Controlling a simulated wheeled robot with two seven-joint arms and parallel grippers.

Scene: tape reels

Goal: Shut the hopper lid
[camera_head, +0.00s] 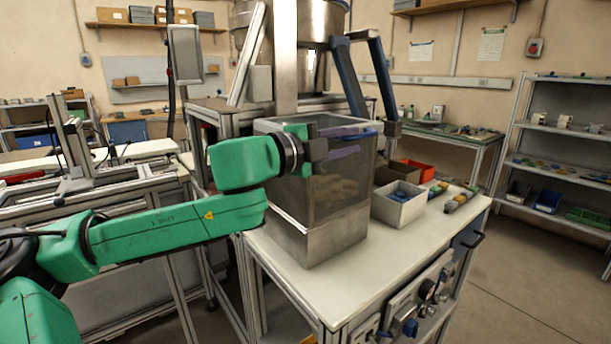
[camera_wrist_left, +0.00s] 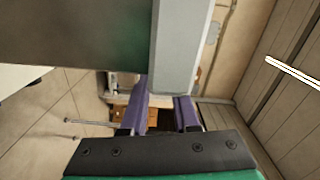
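The hopper (camera_head: 335,232) is a tall box with smoky see-through walls and a metal lower part. It stands on the white-topped bench, with pale contents inside. I cannot clearly make out its lid or how far it is open; a blue piece (camera_head: 364,132) shows near the top. My left gripper (camera_head: 358,142) is at the hopper's upper part, its two purple fingers apart. In the left wrist view the fingers (camera_wrist_left: 164,98) are apart, beside a pale grey bar (camera_wrist_left: 182,45) edging a dark panel (camera_wrist_left: 75,35). Contact is unclear. My right gripper is not in view.
A light-grey bin (camera_head: 398,212) with blue parts, a brown box (camera_head: 397,172) and a red bin (camera_head: 416,170) stand right of the hopper on the bench (camera_head: 330,290). A metal machine (camera_head: 318,20) with blue struts rises behind. Shelves (camera_head: 560,130) stand right. The bench front is clear.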

